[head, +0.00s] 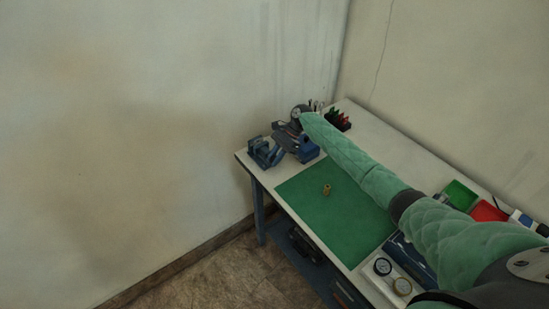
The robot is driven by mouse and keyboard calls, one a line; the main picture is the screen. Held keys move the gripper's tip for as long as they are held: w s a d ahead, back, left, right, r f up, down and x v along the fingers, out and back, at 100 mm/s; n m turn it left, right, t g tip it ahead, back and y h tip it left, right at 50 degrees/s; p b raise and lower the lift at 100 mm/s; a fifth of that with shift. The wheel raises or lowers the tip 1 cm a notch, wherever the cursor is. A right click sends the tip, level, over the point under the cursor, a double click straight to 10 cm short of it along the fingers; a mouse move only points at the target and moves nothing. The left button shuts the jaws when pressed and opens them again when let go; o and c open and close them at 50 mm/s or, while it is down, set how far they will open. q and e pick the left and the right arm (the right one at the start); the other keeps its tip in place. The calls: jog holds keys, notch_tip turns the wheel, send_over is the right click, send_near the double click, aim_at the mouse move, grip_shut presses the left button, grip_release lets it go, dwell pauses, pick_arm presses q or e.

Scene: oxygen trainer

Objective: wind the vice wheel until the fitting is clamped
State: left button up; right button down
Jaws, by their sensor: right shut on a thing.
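The blue vice (306,150) stands at the far left end of the workbench. My right arm in its green quilted sleeve reaches across the bench from the lower right. My right gripper (286,131) is at the vice, small and dark in the picture, shut on the vice wheel. The wheel is mostly hidden by the gripper and hard to make out. A small brass fitting (326,189) stands on the green mat, apart from the vice. Whether anything sits between the vice jaws is too small to tell. My left gripper is out of view.
A blue metal device (264,152) stands left of the vice at the bench corner. The green mat (308,211) is otherwise clear. A dark rack (338,122) with red items is behind.

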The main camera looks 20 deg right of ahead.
jog(key=c, duration=1.6)
grip_release()
jog(key=shift+d, duration=0.1)
jog(key=shift+s, duration=0.15)
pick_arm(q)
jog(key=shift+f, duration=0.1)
